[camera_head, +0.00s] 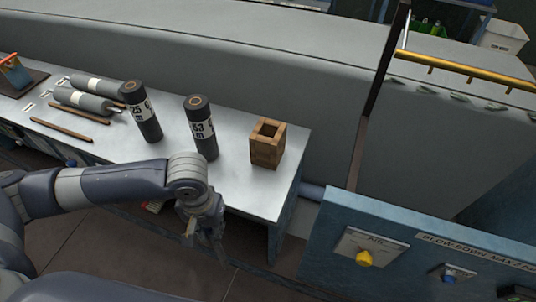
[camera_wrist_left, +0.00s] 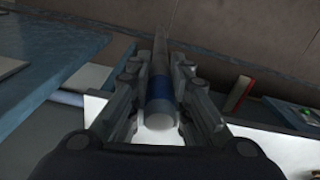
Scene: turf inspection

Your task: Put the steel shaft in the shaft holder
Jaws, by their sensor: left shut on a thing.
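My left gripper (camera_head: 212,232) is in front of the metal table, at its near edge toward the right, pointing down. In the left wrist view, its two fingers (camera_wrist_left: 160,95) are shut on a steel shaft (camera_wrist_left: 160,88), a round bar with a blue band and a pale end facing the camera. In the head view the shaft is mostly hidden by the gripper. A wooden box with a square opening on top (camera_head: 266,146), which looks like the shaft holder, stands upright near the table's right end, behind and right of the gripper. My right gripper is not in view.
Two dark labelled cylinders (camera_head: 201,130) (camera_head: 143,115) stand on the table (camera_head: 237,185) left of the box. Grey rollers (camera_head: 83,102) and brown rods (camera_head: 62,130) lie further left. A blue control panel (camera_head: 400,245) stands at the right. The tabletop around the box is clear.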

